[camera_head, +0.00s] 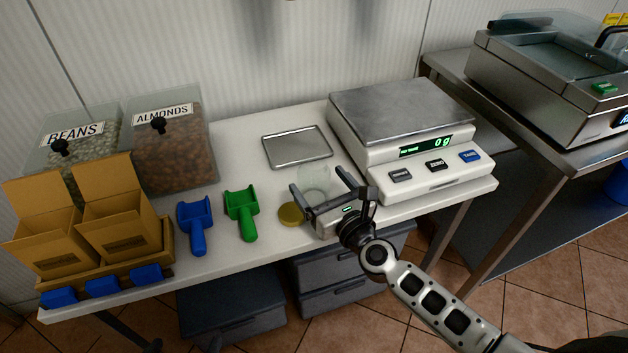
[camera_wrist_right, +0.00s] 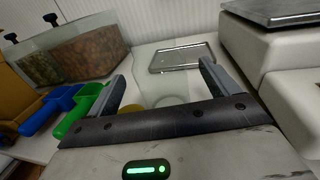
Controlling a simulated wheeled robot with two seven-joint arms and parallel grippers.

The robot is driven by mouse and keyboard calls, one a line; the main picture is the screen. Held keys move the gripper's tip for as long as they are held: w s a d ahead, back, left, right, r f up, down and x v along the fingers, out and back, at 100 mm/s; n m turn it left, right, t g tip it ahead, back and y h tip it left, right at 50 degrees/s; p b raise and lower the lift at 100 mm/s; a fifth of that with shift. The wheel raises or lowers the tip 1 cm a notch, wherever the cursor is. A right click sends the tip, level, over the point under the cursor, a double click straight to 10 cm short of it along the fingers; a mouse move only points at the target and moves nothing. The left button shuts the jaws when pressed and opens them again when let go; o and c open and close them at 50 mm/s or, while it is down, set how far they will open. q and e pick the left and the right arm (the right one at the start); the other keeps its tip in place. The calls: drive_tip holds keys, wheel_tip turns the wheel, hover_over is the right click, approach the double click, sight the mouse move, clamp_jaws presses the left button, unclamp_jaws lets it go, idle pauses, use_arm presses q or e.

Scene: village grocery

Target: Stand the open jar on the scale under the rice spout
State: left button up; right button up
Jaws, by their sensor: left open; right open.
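The clear glass jar (camera_head: 314,174) stands on the white counter, left of the scale; its outline is faint. A gold lid (camera_head: 291,214) lies apart from it on the counter. My right gripper (camera_head: 318,179) is open, with its fingers towards the jar. In the right wrist view the jar (camera_wrist_right: 165,92) shows between the open fingers (camera_wrist_right: 162,74); I cannot tell whether they touch it. The scale (camera_head: 400,112) has a bare metal plate, and its display reads 0 g. The rice spout is not recognisable in these views. My left gripper is not in view.
A shallow metal tray (camera_head: 297,147) lies behind the jar. A green scoop (camera_head: 241,212) and a blue scoop (camera_head: 195,222) lie to the left. Bean (camera_head: 78,136) and almond (camera_head: 167,148) bins and open cardboard boxes (camera_head: 120,240) stand further left.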

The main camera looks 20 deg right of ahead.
drive_tip(key=shift+w+a+f, duration=0.1)
drive_tip(key=shift+w+a, duration=0.1)
drive_tip(key=shift+w, duration=0.6)
drive_tip(key=shift+w+a, duration=0.15)
drive_tip(key=shift+w, duration=0.6)
drive_tip(key=c, duration=1.3)
